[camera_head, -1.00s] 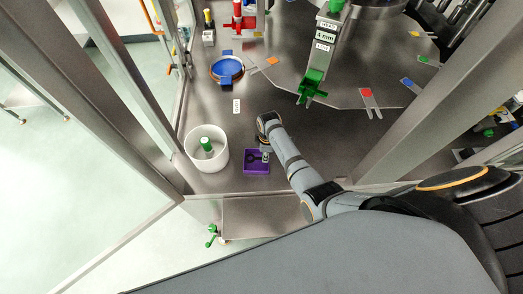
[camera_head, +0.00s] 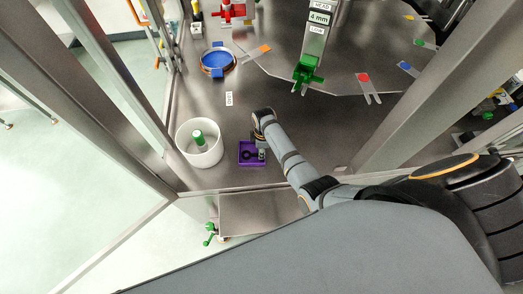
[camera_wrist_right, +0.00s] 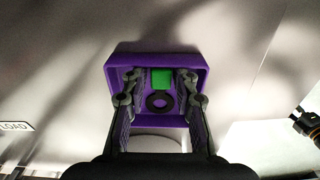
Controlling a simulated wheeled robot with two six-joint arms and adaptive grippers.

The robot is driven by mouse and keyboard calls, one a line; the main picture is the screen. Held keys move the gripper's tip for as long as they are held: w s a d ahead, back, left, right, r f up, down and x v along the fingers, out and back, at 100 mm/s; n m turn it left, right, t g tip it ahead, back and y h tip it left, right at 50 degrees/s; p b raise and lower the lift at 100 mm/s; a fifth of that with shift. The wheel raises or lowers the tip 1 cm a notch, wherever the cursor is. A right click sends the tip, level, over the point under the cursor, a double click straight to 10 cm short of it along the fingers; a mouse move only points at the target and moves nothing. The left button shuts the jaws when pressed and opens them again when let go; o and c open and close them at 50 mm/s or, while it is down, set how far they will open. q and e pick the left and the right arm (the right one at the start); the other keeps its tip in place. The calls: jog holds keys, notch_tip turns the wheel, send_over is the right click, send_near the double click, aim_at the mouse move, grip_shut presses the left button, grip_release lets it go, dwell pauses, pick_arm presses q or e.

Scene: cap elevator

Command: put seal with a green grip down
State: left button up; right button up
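A small purple tray (camera_head: 241,162) stands near the front edge of the steel table, left of my right arm; it also shows in the right wrist view (camera_wrist_right: 200,63). In that view a green grip (camera_wrist_right: 162,78) and a black seal ring (camera_wrist_right: 159,102) are in the tray. My right gripper (camera_wrist_right: 160,76) reaches over the tray with its fingers apart, one on each side of the green grip. A narrow gap seems to show between the grip and each finger. In the head view the arm and gripper (camera_head: 262,154) partly cover the tray, and the grip is hidden. My left gripper is not in view.
A white bucket (camera_head: 212,158) holding a green-topped part (camera_head: 198,138) stands just left of the tray. A blue round part (camera_head: 217,60) and a green-ended chute (camera_head: 307,75) stand further back. Steel posts frame both sides. Bare table lies behind the tray.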

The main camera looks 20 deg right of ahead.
jog(key=shift+o, duration=0.7)
notch_tip(320, 180, up, 12)
jog(key=shift+d+r, duration=0.15)
jog(key=shift+r, duration=0.1)
